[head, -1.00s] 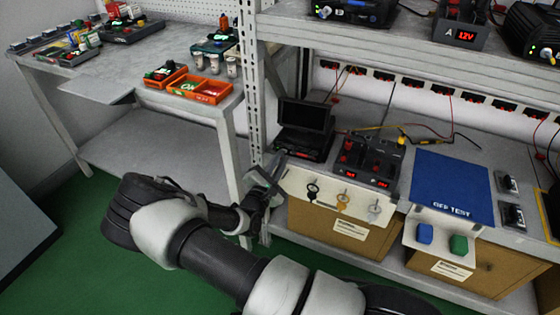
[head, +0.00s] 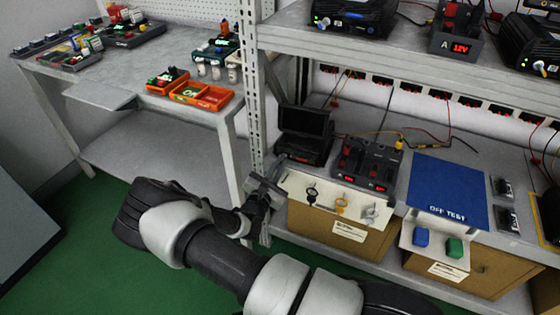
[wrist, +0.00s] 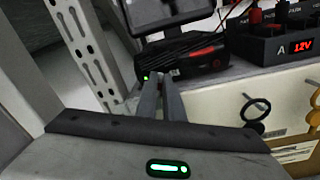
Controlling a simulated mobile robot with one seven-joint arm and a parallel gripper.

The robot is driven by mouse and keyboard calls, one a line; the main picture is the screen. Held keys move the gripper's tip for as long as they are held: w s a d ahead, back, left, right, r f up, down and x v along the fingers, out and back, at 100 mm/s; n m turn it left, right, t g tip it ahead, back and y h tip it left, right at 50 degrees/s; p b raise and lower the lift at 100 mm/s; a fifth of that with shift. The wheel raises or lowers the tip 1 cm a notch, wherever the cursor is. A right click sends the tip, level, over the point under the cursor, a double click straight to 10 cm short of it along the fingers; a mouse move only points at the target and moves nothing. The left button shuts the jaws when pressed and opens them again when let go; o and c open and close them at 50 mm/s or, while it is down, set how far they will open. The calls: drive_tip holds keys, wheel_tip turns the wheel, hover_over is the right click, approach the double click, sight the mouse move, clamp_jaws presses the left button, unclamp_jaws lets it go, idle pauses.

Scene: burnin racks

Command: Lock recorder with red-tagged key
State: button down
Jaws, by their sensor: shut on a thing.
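The recorder (head: 304,134) is a black box with a raised dark screen, at the left end of the rack's lower bench. In the wrist view the recorder (wrist: 188,60) has a small green light at its front left corner. My gripper (head: 278,163) is at the recorder's lower front. In the wrist view the fingers of my gripper (wrist: 162,76) are close together, with the tips against or just before the front near the green light. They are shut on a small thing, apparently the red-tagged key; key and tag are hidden. Whether it sits in a lock cannot be told.
A pale panel (head: 326,211) right of my gripper holds black, yellow and pale keys. A rack post (head: 252,100) stands close left. A power unit (head: 368,163) stands right of the recorder. A blue mat (head: 446,184) lies farther right.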

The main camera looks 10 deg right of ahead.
drive_tip(key=n+p, duration=0.2)
drive_tip(key=n, duration=0.5)
drive_tip(key=shift+a, duration=0.2)
drive_tip(key=n, duration=0.3)
drive_tip(key=n+p, duration=0.1)
drive_tip(key=n, duration=0.2)
drive_tip(key=shift+w+a+f+n, duration=0.1)
drive_tip(key=shift+f+n, duration=0.05)
drive_tip(key=shift+n, duration=0.25)
drive_tip(key=c, duration=2.3)
unclamp_jaws()
drive_tip(key=shift+o, duration=0.2)
drive_tip(key=p+v, duration=0.2)
drive_tip(key=v, duration=1.5)
drive_tip(key=shift+s, duration=0.25)
